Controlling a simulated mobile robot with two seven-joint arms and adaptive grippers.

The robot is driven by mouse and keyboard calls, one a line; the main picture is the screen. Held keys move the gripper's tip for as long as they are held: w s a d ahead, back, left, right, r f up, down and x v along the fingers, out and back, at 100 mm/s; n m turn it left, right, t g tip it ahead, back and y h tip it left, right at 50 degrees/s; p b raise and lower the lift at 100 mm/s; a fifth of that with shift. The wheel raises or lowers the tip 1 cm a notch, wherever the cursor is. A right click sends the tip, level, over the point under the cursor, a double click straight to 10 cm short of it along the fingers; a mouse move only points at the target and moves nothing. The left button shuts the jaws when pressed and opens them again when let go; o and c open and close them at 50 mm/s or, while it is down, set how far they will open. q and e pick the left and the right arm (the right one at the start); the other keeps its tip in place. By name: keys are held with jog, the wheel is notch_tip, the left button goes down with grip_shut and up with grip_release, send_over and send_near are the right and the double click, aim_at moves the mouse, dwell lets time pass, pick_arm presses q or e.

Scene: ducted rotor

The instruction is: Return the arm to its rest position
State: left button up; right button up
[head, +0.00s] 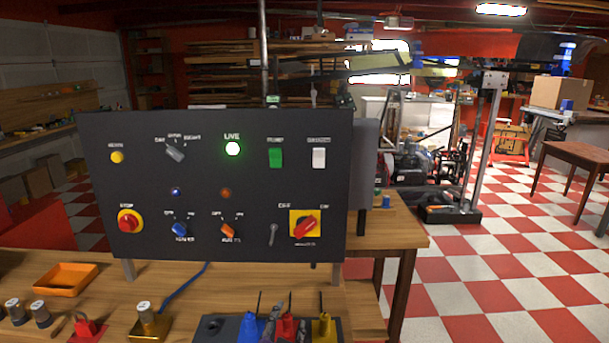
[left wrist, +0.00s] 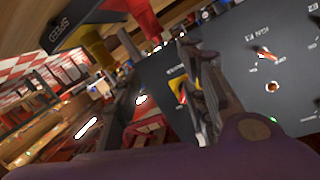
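My left gripper (head: 287,326) is low in the head view, in front of the lever block, near the blue lever (head: 250,328) and the red lever (head: 286,326). Its dark finger links (left wrist: 200,85) show in the left wrist view, overlapping the control panel (left wrist: 240,75). I cannot tell whether the fingers are open or shut, and no held thing is clearly seen. The dark panel stands upright on the wooden bench in the head view (head: 200,270), with a green lit lamp (head: 232,148) under the LIVE label. My right gripper is not in view.
A yellow lever (head: 324,328) stands right of the red one. An orange tray (head: 66,278), metal cylinders (head: 40,314) and a gold-based part (head: 149,325) occupy the bench's left side. Checkered floor (head: 480,290) is open at right, before a wooden table (head: 578,158).

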pick_arm(q)
jog(key=s+a+f+n+g+p, duration=0.1)
jog(key=s+a+f, duration=0.4)
jog(key=s, duration=0.8)
jog(key=s+a+f+n+g+y, duration=0.1)
jog(key=s+a+f, duration=0.4)
jog(key=s+f, duration=0.5)
jog(key=s+a+f+n+g+p, duration=0.1)
jog(key=s+a+f+n+g, duration=0.2)
jog(key=s, duration=1.3)
notch_tip(320, 180, down, 4)
jog(key=shift+s+a+f+g+y+p, duration=0.25)
jog(key=shift+a+g+y+p, duration=0.15)
jog(key=shift+a+g, duration=0.75)
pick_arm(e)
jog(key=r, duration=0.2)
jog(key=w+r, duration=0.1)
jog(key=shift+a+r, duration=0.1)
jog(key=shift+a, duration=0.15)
pick_arm(q)
jog(key=shift+w+a, duration=0.1)
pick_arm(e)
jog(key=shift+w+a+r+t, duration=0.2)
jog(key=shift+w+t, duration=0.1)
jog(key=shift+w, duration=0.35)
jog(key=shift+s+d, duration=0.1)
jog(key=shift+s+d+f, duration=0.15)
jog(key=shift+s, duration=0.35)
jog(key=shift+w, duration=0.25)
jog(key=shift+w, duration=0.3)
